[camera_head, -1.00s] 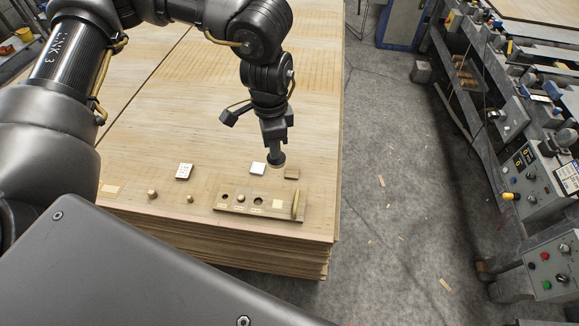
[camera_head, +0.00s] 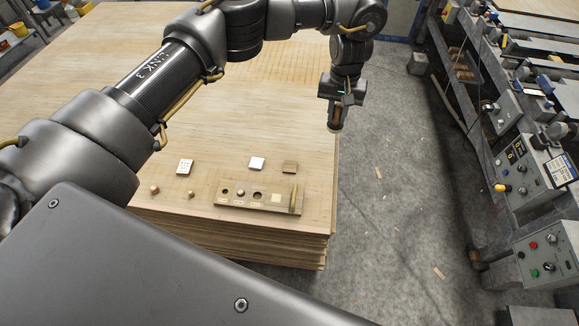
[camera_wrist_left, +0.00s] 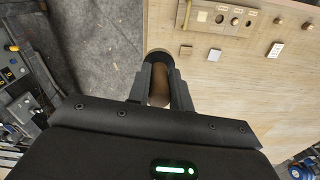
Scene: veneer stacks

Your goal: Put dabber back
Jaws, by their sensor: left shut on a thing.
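My left gripper (camera_head: 336,106) is shut on the dabber (camera_head: 335,127), a short brown cylinder with a dark end. It hangs in the air by the right edge of the veneer stack (camera_head: 215,140). In the left wrist view the dabber (camera_wrist_left: 159,88) sits between the two fingers (camera_wrist_left: 160,84). A wooden holder block (camera_head: 284,209) lies near the stack's front right corner, with dark holes, a brass knob in one place, a pale square and an upright brass-coloured piece at its right end. The gripper is above and behind the block, well apart. My right gripper is out of view.
A white tile (camera_head: 257,163), a brown square piece (camera_head: 289,167) and a marked white card (camera_head: 184,166) lie behind the block. Two small knobs (camera_head: 154,189) stand left of it. Grey floor and a machine with control panels (camera_head: 520,180) are to the right.

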